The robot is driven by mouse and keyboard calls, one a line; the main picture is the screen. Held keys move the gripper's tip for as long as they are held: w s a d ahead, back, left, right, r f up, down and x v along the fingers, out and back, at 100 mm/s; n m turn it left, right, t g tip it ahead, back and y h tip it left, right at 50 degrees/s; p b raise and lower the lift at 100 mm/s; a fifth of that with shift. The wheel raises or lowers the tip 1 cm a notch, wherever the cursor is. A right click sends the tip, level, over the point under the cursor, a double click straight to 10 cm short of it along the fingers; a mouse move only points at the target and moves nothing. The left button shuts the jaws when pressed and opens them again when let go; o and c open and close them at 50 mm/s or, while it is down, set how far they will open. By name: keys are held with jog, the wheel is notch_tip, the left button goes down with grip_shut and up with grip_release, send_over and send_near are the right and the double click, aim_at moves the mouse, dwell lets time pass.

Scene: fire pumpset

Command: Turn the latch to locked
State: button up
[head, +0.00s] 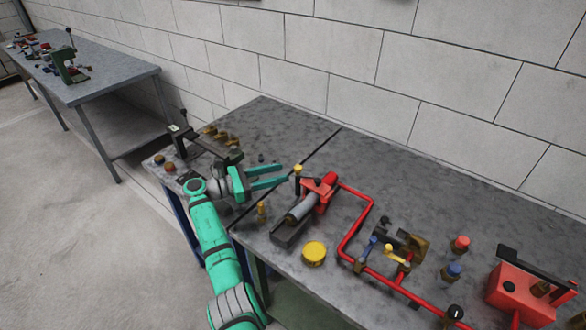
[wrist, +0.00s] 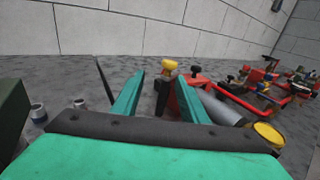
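No part is clearly marked as the latch. A small upright fitting with a yellow top (head: 298,170) and a dark lower part stands beside the red pump block; I cannot tell whether it is the latch or how it is turned. My gripper (head: 286,174) is open, with its two green fingers pointing towards this fitting and apparently short of it. In the wrist view, the yellow-topped fitting (wrist: 169,64) shows between the fingertips of my gripper (wrist: 162,78). Nothing is held. The gripper body hides part of the bench below.
The red pump block (head: 318,188) with a grey cylinder stands right of the fitting. A small brass fitting (head: 262,208) and a yellow cap (head: 314,252) are nearer the front. Red piping (head: 354,220) runs right. Brass parts (head: 222,135) stand behind my gripper.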

aim_at(296, 169)
jog(key=shift+s+f+n+t+y, duration=0.1)
jog(key=shift+f+n+t+y, duration=0.4)
jog(key=shift+f+n+t, duration=0.4)
jog(key=shift+s+a+f+n+t+y, duration=0.15)
jog(key=shift+s+n+t+y, duration=0.1)
jog(key=shift+n+t+y, duration=0.55)
jog(key=shift+s+t, duration=0.25)
jog(key=shift+t, duration=0.25)
jog(key=shift+s+d+f+n+t+y, duration=0.1)
jog(key=shift+s+d+n+t+y, duration=0.1)
jog(key=shift+s+n+t+y, duration=0.5)
jog(key=shift+s+d+y, duration=0.1)
jog(key=shift+y, duration=0.4)
jog(key=s+d+r+n+t+y, duration=0.2)
jog(key=s+r+t, duration=0.1)
jog(key=s+r, duration=0.15)
jog(key=x, duration=1)
jog(key=shift+f, duration=0.25)
